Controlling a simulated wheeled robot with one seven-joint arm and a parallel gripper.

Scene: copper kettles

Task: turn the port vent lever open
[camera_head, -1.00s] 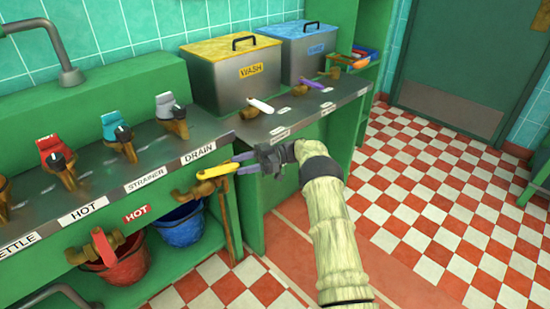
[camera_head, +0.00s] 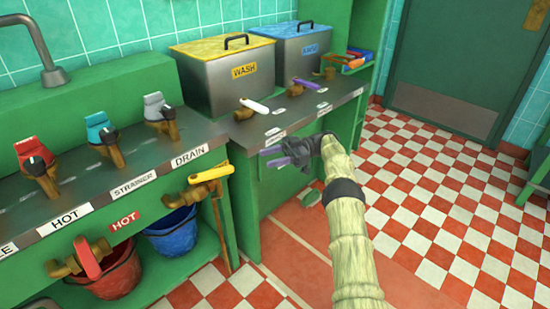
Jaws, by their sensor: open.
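No label reading "port vent" is legible, so I cannot tell which lever it is. A yellow lever (camera_head: 212,174) on a brass valve sticks out to the right below the DRAIN end of the counter. A white lever (camera_head: 255,106) is on a brass tap in front of the WASH box, and a purple lever (camera_head: 306,83) is in front of the blue-lidded box. My gripper (camera_head: 268,157) is open and empty, its purple fingers pointing left in front of the green cabinet. It is right of the yellow lever, apart from it, and below the white lever.
Red, teal and grey-white handled taps (camera_head: 101,132) line the left counter. A red-handled HOT valve (camera_head: 86,258) is below, with red (camera_head: 118,275) and blue (camera_head: 172,236) buckets. The WASH box (camera_head: 225,80) stands on the right counter.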

